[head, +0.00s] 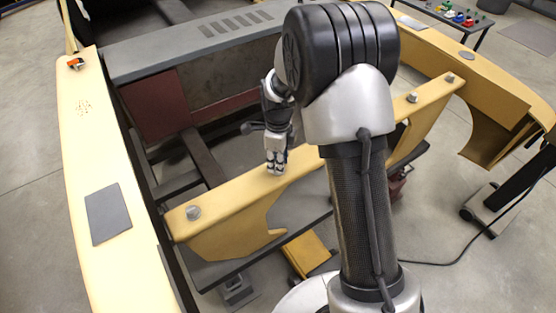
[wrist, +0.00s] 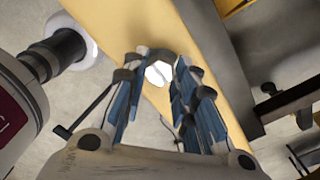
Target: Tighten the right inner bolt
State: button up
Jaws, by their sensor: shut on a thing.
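A pale yellow beam (head: 240,200) crosses the frame with silver hex bolts along its top. My gripper (head: 276,168) points down onto the beam, left of my arm. In the wrist view my gripper (wrist: 158,68) has its fingers around a bright bolt head (wrist: 157,75) on the beam (wrist: 190,55), shut on it. In the head view the gripper hides this bolt, and I cannot tell whether it is the right inner one. Other bolts show at the beam's left end (head: 193,212) and right part, one (head: 412,97) and another (head: 449,78). My arm hides the beam between.
A yellow side rail (head: 85,150) with a grey plate (head: 108,212) runs down the left. A grey crossbar (head: 190,45) lies behind. A small table (head: 440,14) with coloured items stands at the back right. The concrete floor is open at the far left.

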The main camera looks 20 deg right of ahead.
jog(key=shift+w+r, duration=0.2)
jog(key=o, duration=1.1)
jog(key=shift+s+f, duration=0.15)
jog(key=shift+s, duration=0.05)
notch_tip(320, 180, up, 12)
jog(key=shift+r, duration=0.1)
